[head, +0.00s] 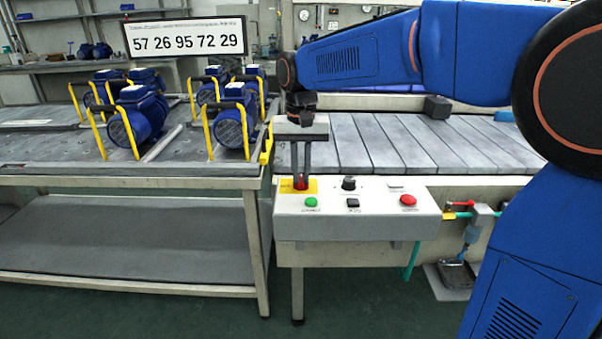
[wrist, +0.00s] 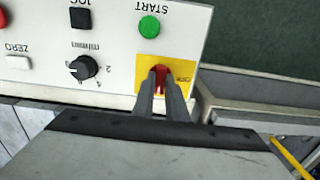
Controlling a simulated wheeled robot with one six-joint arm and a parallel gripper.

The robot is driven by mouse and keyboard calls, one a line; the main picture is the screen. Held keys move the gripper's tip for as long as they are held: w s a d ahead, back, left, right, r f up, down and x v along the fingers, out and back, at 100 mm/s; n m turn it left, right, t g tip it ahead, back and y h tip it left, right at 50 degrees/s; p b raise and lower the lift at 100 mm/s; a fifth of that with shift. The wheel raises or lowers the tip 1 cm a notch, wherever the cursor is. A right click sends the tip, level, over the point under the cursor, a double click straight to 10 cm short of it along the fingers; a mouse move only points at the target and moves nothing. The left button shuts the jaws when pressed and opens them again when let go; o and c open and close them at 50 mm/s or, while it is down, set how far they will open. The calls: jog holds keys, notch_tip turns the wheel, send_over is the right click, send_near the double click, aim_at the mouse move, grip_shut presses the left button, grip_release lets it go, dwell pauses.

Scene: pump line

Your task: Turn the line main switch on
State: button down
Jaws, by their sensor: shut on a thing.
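The line main switch, a red handle (wrist: 159,72) on a yellow plate (wrist: 147,50), sits at one corner of the light grey control box (head: 330,224). In the head view the yellow plate (head: 285,185) is at the box's upper left. My gripper (head: 300,178) points straight down over it. In the wrist view my gripper (wrist: 161,84) has its two fingers on either side of the red handle, shut on it. The handle lies roughly upright in that view; small lettering beside it on the plate is hard to read. The fingers hide part of the handle.
Near the switch are a green START button (head: 311,202), a black knob (head: 348,183), a black button (head: 352,203) and a red button (head: 407,201). Blue pumps in yellow frames (head: 127,122) stand on the left bench. A slatted conveyor (head: 400,140) runs behind the box.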

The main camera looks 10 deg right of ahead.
aim_at(301, 178)
jog(key=c, duration=1.8)
grip_release()
jog(key=shift+o, duration=0.2)
jog(key=shift+r, duration=0.1)
notch_tip(301, 178, up, 17)
jog(key=shift+r, duration=0.15)
